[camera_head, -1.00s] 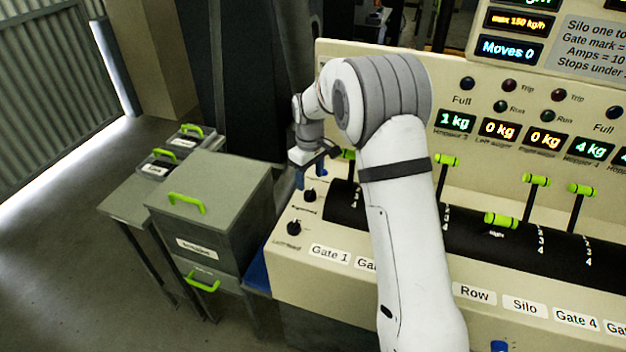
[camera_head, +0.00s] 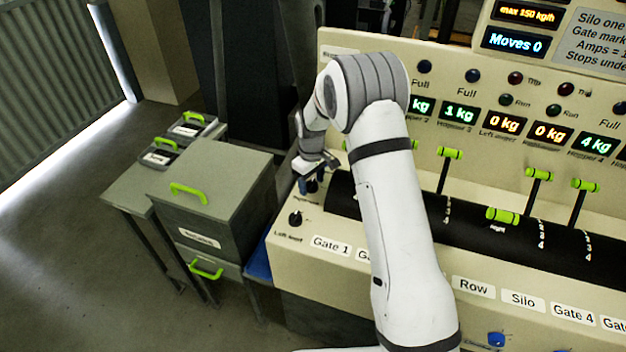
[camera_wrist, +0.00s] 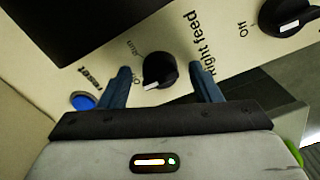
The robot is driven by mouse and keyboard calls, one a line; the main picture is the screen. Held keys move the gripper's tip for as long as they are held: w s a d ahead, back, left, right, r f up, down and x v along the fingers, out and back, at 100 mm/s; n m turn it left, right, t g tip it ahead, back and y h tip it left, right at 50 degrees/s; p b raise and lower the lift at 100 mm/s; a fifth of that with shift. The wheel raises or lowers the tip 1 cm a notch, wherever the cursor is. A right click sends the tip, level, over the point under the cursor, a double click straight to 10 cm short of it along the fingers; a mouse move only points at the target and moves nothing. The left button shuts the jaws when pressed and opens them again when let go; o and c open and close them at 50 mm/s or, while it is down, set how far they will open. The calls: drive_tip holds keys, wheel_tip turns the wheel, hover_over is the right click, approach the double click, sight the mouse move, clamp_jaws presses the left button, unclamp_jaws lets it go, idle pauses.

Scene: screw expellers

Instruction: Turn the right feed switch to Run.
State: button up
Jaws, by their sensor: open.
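The right feed switch (camera_wrist: 159,71) is a round black knob with a white mark, on the cream panel. In the wrist view it lies between the two blue fingers of my gripper (camera_wrist: 161,71), with a gap on each side. Its white mark points to the lower left, toward a partly hidden word that looks like Off; the Run label is at its upper left. "Right feed" is printed to its right. In the head view my gripper (camera_head: 312,184) is open at this switch and partly covers it. I cannot tell how deep the fingers reach around the knob.
The left feed switch (camera_head: 295,218) is a similar black knob nearer the panel's front; it also shows in the wrist view (camera_wrist: 288,17). A blue reset button (camera_wrist: 83,101) sits beside my left finger. Green-handled gate levers (camera_head: 450,153) stand right of my arm. A grey cabinet (camera_head: 216,170) stands left.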

drive_tip(key=c, duration=1)
drive_tip(key=shift+m+b, duration=0.3)
drive_tip(key=shift+b, duration=0.1)
drive_tip(key=shift+f+m+b, duration=0.15)
drive_tip(key=shift+m+b, duration=0.4)
drive_tip(key=shift+m, duration=0.05)
drive_tip(key=m+b, duration=0.2)
drive_tip(key=m, duration=0.1)
drive_tip(key=shift+b, duration=0.3)
drive_tip(key=m+b, duration=0.1)
drive_tip(key=m, duration=0.3)
drive_tip(key=shift+b, duration=0.4)
drive_tip(key=shift+m+b, duration=0.55)
drive_tip(key=shift+m, duration=0.95)
drive_tip(key=shift+r, duration=0.2)
